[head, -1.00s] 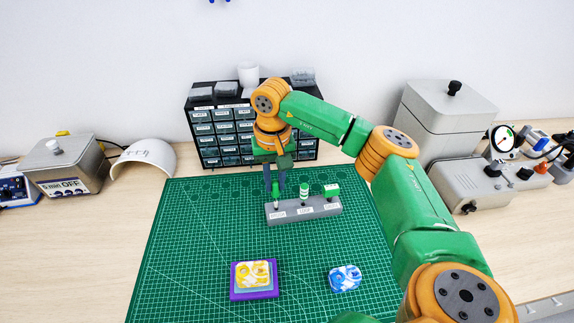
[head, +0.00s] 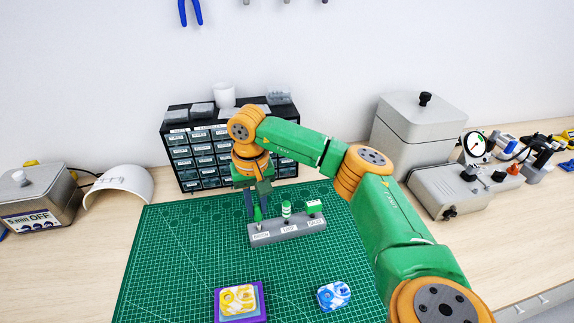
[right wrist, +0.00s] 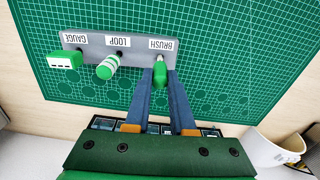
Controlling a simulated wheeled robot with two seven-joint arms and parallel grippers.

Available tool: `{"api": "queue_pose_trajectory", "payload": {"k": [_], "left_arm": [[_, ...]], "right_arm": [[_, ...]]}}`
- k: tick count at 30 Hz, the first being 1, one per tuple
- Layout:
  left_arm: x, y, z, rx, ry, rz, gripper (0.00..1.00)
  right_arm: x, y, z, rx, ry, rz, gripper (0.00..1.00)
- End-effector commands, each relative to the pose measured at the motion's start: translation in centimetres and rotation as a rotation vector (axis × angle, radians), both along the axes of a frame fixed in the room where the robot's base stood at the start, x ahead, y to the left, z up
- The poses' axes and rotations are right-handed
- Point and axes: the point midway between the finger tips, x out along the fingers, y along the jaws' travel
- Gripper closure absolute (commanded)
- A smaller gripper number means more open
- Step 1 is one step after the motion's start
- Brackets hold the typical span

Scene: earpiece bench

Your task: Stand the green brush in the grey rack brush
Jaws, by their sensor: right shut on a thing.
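The grey rack (head: 290,230) stands on the green cutting mat and has labelled places for brush, loop and gauge. My right gripper (head: 257,208) points down over its left end in the head view. It is shut on the green brush (head: 258,214), which is upright at the brush place. In the right wrist view the brush (right wrist: 159,70) shows between the fingertips (right wrist: 162,80), beside the BRUSH label. Its lower tip meets the rack; how deep it sits is hidden. My left gripper is out of view.
A green-and-white loop tool (head: 286,208) and a green gauge block (head: 314,206) stand in the rack close by. A drawer cabinet (head: 205,160) is behind. A purple tray (head: 220,308) and a blue-white piece (head: 334,295) lie in front on the mat (head: 180,260).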

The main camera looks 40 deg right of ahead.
Motion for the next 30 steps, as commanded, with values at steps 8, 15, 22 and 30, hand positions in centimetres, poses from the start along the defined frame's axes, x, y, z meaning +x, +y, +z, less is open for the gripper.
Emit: {"api": "queue_pose_trajectory", "payload": {"k": [8, 15, 22, 30], "left_arm": [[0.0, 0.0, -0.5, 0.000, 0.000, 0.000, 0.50], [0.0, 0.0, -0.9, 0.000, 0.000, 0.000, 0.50], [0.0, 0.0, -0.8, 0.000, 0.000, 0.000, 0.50], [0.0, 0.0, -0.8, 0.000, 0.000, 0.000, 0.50]], "right_arm": [[0.0, 0.0, -0.7, 0.000, 0.000, 0.000, 1.00], [0.0, 0.0, -1.2, 0.000, -0.001, 0.000, 1.00], [0.0, 0.0, -1.2, 0.000, 0.000, 0.000, 1.00], [0.0, 0.0, -1.2, 0.000, 0.000, 0.000, 0.43]]}}
